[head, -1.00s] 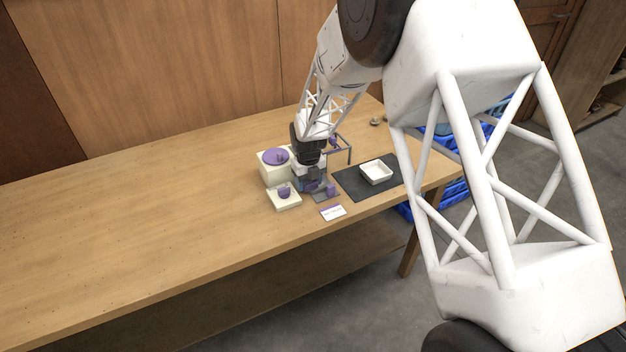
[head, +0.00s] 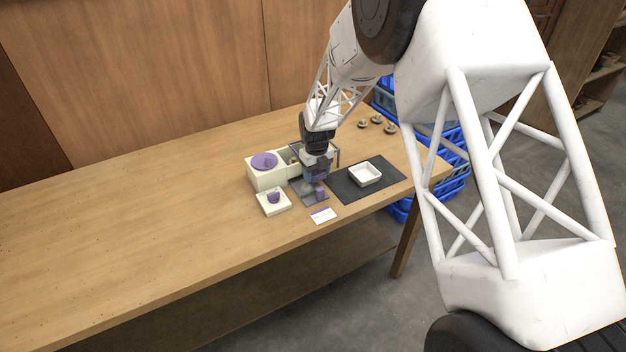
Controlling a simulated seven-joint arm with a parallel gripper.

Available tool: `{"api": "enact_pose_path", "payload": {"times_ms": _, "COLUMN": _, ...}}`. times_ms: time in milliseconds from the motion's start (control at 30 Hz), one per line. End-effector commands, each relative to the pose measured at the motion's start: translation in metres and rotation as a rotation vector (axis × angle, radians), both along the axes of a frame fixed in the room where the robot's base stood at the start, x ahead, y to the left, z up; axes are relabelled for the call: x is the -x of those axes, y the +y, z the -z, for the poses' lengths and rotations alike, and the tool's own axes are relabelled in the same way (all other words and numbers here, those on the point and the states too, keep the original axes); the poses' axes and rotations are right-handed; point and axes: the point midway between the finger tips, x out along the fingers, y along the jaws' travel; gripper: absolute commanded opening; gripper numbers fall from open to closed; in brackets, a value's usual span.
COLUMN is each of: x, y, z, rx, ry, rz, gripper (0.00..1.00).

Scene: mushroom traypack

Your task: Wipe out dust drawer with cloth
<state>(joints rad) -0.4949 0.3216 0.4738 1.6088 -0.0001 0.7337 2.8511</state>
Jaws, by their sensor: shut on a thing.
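A cream box (head: 268,181) with a round purple top (head: 264,161) stands on the table. Cream walls (head: 293,165) show just right of it, partly behind my gripper; I cannot tell whether they are the dust drawer. My gripper (head: 316,177) points down right of the box, over a grey plate (head: 309,198). It is shut on a small, dark purplish thing, mostly hidden and too small to identify as the cloth. A purple piece (head: 320,193) stands on the plate just below the gripper.
A low cream block (head: 267,210) with a purple knob-like piece (head: 273,197) sits in front of the box. A white card (head: 323,216), a dark mat (head: 346,191) with a white tray (head: 365,181), and several mushrooms (head: 376,119) lie to the right. The table's left is bare.

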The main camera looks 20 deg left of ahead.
Motion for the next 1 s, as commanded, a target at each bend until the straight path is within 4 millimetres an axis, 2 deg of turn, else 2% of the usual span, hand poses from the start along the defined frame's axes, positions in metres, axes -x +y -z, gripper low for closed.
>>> {"api": "enact_pose_path", "payload": {"times_ms": 600, "x": 0.001, "y": 0.000, "z": -0.051, "rx": 0.001, "ry": 0.003, "rz": 0.000, "gripper": 0.37}}
{"api": "enact_pose_path", "payload": {"times_ms": 1000, "x": 0.001, "y": 0.000, "z": -0.055, "rx": 0.001, "ry": 0.003, "rz": 0.000, "gripper": 0.37}}
